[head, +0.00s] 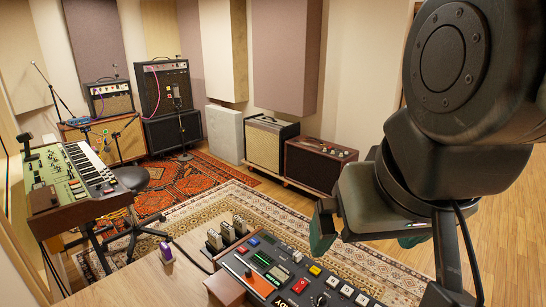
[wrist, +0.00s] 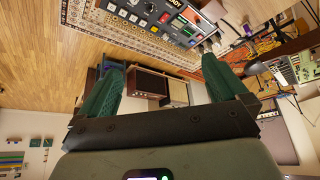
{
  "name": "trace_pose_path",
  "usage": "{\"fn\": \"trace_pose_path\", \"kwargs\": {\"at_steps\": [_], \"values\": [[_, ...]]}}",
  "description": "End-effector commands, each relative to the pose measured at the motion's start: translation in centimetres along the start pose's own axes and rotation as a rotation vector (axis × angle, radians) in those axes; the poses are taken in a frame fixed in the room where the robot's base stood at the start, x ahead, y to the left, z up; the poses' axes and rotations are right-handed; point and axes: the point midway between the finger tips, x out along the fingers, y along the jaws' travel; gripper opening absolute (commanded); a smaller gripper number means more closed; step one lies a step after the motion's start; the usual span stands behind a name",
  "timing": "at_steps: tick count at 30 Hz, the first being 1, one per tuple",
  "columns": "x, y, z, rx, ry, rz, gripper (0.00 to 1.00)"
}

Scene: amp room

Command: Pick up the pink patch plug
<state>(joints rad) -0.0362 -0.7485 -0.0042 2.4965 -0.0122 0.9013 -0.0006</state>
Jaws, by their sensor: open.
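I cannot make out a clearly pink patch plug in either view. A small purple item (head: 165,252), perhaps a plug, sits on the wooden desk (head: 172,283) near its far left edge. My gripper (head: 366,236) hangs at the right, beyond the far right side of the control box, well apart from the purple item. In the wrist view my gripper (wrist: 162,66) shows two green fingers spread wide with nothing between them. The purple item is not discernible in the wrist view.
The control box (head: 292,266) with coloured buttons fills the front middle; it also shows in the wrist view (wrist: 158,18). Several pale upright pieces (head: 228,231) stand behind it, and a brown block (head: 226,288) at its left. A keyboard (head: 90,167) and stool (head: 132,178) stand beyond the desk.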

Motion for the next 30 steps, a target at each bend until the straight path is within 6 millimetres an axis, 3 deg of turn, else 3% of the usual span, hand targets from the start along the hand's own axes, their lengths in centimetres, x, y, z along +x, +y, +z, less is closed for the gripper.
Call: {"fn": "trace_pose_path", "kwargs": {"at_steps": [7,16,25,30], "values": [[0.0,0.0,-0.1,-0.001,0.0,0.001,0.98],[0.0,0.0,-0.1,-0.002,0.0,0.001,0.54],[0.0,0.2,-0.3,0.001,0.002,0.003,0.54],[1.0,2.9,-3.4,0.024,0.02,0.042,0.54]]}}
